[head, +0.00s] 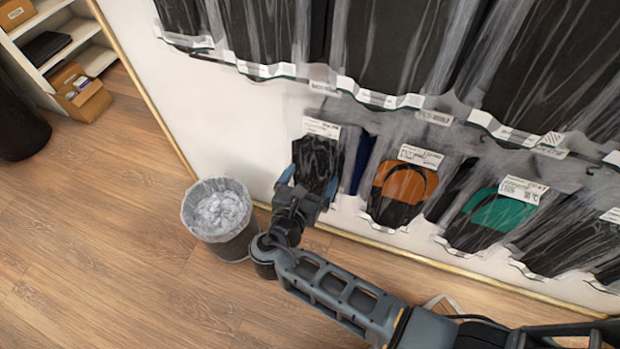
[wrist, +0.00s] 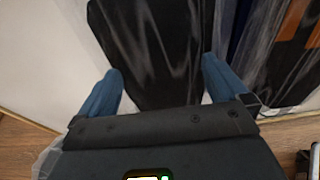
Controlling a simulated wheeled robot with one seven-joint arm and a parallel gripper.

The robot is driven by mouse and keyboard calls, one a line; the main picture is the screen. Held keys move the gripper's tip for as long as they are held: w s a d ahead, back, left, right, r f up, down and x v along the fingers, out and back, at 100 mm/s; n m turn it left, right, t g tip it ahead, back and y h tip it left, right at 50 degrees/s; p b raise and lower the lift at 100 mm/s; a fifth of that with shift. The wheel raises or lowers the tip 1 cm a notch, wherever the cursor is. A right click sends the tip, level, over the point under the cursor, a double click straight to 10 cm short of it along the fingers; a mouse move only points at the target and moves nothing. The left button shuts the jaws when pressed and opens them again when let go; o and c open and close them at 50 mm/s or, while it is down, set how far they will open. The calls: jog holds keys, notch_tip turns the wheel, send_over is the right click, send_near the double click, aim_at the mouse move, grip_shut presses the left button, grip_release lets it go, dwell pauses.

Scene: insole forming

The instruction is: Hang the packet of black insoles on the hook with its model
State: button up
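A packet of black insoles (head: 316,158) in clear wrap, with a white label at its top, is at the left end of the lower row on the white wall. My gripper (head: 308,182) is at its lower part. In the wrist view, the black insoles (wrist: 150,50) fill the space ahead of my gripper (wrist: 161,82). Its two blue fingers are spread wide, one near each lower side of the black shape. I cannot tell whether they touch the wrap. The hook behind the packet's top is hidden.
Packets with orange insoles (head: 404,183) and green insoles (head: 503,214) hang to the right. Larger black packets (head: 402,48) hang above. A lined waste bin (head: 218,216) stands left of my gripper. The wooden floor (head: 90,240) is clear at left.

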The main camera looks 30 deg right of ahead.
jog(key=p+v, duration=0.1)
jog(key=v, duration=0.7)
jog(key=shift+f, duration=0.1)
jog(key=s+d+f+m+y+p, duration=0.4)
jog(key=s+d+y, duration=0.1)
jog(key=s, duration=0.5)
jog(key=s+r+m+y+p, duration=0.3)
jog(key=s+r+m+y, duration=0.25)
jog(key=s, duration=0.45)
jog(key=s+r+m+t+y+p, duration=0.1)
jog(key=r+m, duration=0.7)
jog(key=r, duration=0.8)
jog(key=s+r+m+t+p, duration=0.4)
jog(key=s+r+m, duration=0.3)
jog(key=r, duration=0.8)
jog(key=shift+s+r+m+t+y, duration=0.4)
jog(key=shift+s+t, duration=0.1)
jog(key=shift+s, duration=0.25)
